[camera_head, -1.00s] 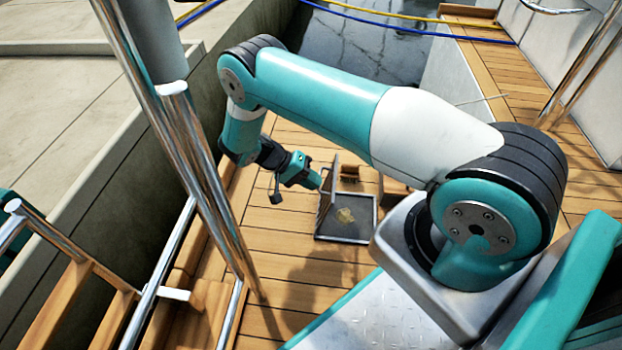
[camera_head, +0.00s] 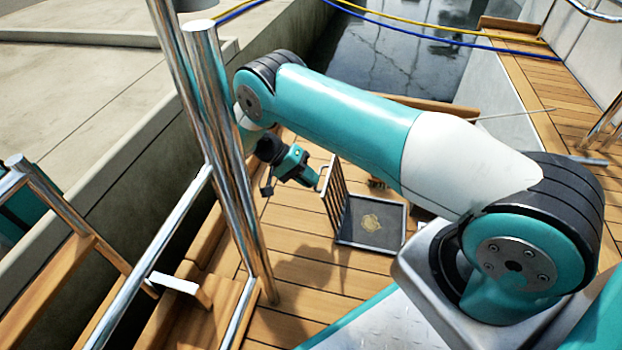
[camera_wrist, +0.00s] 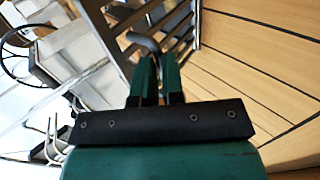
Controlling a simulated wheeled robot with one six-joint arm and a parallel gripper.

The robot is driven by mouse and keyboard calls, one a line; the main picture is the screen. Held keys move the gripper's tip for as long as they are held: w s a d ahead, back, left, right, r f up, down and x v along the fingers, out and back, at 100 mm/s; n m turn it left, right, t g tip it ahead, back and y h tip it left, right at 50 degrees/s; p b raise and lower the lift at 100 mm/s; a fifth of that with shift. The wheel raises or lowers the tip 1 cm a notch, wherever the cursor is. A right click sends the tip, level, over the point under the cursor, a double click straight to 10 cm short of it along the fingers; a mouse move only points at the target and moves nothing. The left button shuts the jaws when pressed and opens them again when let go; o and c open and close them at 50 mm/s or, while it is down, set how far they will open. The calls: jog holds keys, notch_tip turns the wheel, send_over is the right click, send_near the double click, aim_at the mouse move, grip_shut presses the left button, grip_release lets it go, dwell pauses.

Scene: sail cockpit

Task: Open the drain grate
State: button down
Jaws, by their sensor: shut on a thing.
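The drain grate (camera_head: 335,196) is a slatted wooden panel standing up, tilted, at the left edge of the dark square drain opening (camera_head: 371,222) in the deck. A yellowish-brown patch lies inside the opening. My gripper (camera_head: 315,181) is at the upper edge of the grate, on its left side, shut on the grate's metal handle (camera_head: 326,172). In the wrist view my gripper (camera_wrist: 157,80) has its two green fingers close together at the curved handle (camera_wrist: 143,42), with the grate's slats (camera_wrist: 160,20) behind it.
Polished metal posts (camera_head: 232,160) stand at the left between the camera and part of my arm. Wooden steps with a rail (camera_head: 80,240) are at the lower left. A concrete quay lies to the left.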

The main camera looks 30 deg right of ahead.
jog(key=shift+s+d+f, duration=0.2)
jog(key=shift+d+f, duration=0.05)
jog(key=shift+f, duration=0.2)
jog(key=shift+s+d+f, duration=0.15)
jog(key=shift+d+f, duration=0.05)
jog(key=shift+f, duration=0.2)
jog(key=c, duration=1.1)
grip_release()
jog(key=shift+c, duration=0.2)
jog(key=shift+a, duration=0.1)
jog(key=shift+c, duration=0.3)
notch_tip(320, 180, up, 21)
jog(key=p, duration=1.1)
jog(key=shift+w+a+p, duration=0.2)
jog(key=shift+p, duration=0.2)
